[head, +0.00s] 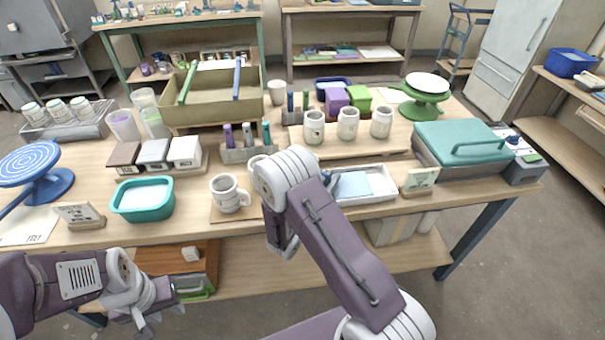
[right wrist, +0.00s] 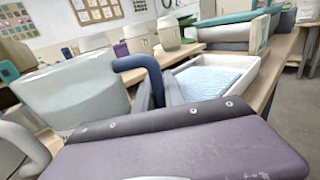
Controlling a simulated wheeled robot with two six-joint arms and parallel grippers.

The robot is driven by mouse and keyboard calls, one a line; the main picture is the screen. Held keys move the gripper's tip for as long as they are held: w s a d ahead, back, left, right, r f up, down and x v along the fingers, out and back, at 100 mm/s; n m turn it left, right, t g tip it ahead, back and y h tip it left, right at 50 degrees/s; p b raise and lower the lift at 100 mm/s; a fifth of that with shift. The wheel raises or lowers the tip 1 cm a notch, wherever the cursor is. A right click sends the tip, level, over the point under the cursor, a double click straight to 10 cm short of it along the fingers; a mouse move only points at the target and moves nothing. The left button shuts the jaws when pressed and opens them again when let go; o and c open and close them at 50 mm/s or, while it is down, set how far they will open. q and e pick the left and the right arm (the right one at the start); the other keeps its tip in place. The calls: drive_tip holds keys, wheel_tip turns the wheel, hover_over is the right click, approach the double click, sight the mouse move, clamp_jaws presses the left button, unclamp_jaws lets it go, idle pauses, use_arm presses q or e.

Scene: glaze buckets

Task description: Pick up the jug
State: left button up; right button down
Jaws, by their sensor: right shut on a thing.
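The jug (right wrist: 75,90) is a pale grey-white vessel with a dark blue handle (right wrist: 135,64), at the left of the right wrist view. My right gripper (right wrist: 158,92) is shut on this handle, with its dark fingers around it. In the head view my right arm hides most of the jug and the fingertips. I cannot tell whether the jug is off the table. My left gripper (head: 160,318) is low at the front left, below the tabletop edge, apart from the objects, and looks open and empty.
A white mug (head: 228,196) stands left of my right arm. A white tray (head: 375,196) with a light blue sheet and a small sign (head: 420,180) are to its right. Teal tub (head: 143,199), beige crate (head: 212,103), several pale mugs and a teal case (head: 462,145) crowd the table.

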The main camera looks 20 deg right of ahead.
sight(327, 175)
idle(0.8)
